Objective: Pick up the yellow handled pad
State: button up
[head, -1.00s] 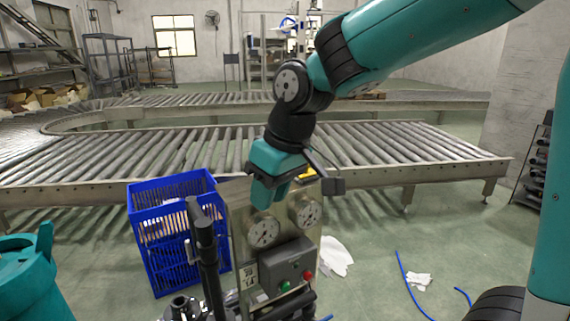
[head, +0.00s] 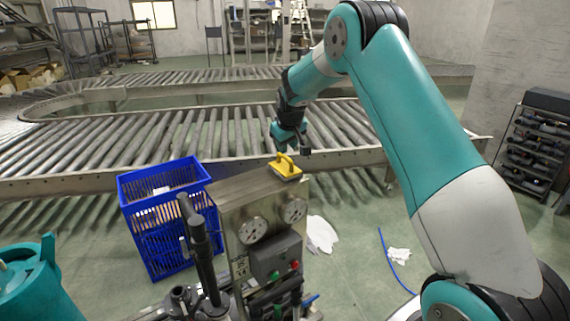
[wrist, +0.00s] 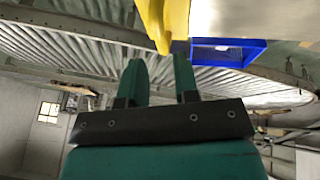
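The yellow handled pad (head: 284,168) sits on top of the metal control cabinet (head: 237,190), near its back right edge, with its handle up. My gripper (head: 290,143) is just above and behind the pad in the head view; whether they touch is unclear there. In the wrist view the two teal fingers of my gripper (wrist: 160,62) are apart with nothing between them. Part of the yellow pad (wrist: 166,20) shows just beyond the fingertips, at the top of that view. The rest of the pad is cut off there.
A blue crate (head: 127,213) stands on the floor left of the cabinet. A dark upright post (head: 200,245) rises in front of the cabinet. The roller conveyor (head: 130,140) runs behind. A shelf rack (head: 540,140) stands at the right.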

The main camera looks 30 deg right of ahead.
aim_at(285, 157)
jog(key=shift+p+x, duration=1.75)
jog(key=shift+x, duration=1.85)
jog(key=shift+w+r, duration=0.1)
jog(key=shift+w, duration=0.05)
grip_shut()
